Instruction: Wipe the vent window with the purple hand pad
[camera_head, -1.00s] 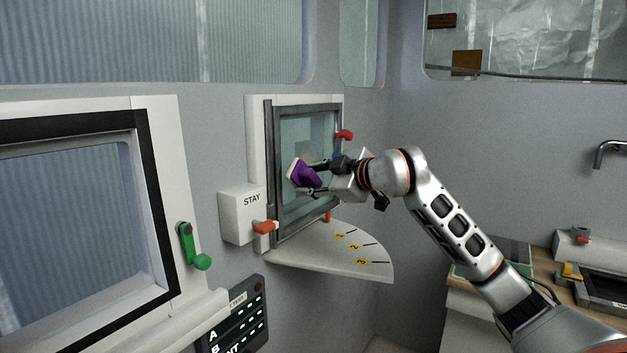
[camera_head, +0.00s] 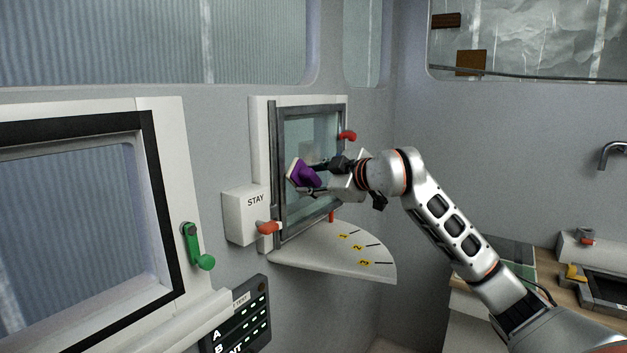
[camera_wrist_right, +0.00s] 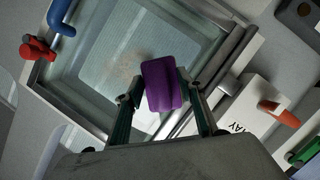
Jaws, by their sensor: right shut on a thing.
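The vent window (camera_head: 310,135) is a pane in a grey frame on the wall, in the middle of the head view. It fills much of the right wrist view (camera_wrist_right: 105,75), where a brownish smudge shows on the glass. My right gripper (camera_head: 318,179) is shut on the purple hand pad (camera_head: 302,176) in front of the pane. In the right wrist view the pad (camera_wrist_right: 161,85) sits between the two fingers. I cannot tell whether it touches the glass. My left gripper is not in view.
Red handles (camera_head: 347,136) and an orange-red one (camera_head: 268,228) sit at the window's frame. A white box marked STAY (camera_head: 243,215) is at its left. A numbered quarter-round shelf (camera_head: 340,262) juts out below. A larger window with a green handle (camera_head: 197,247) is at left.

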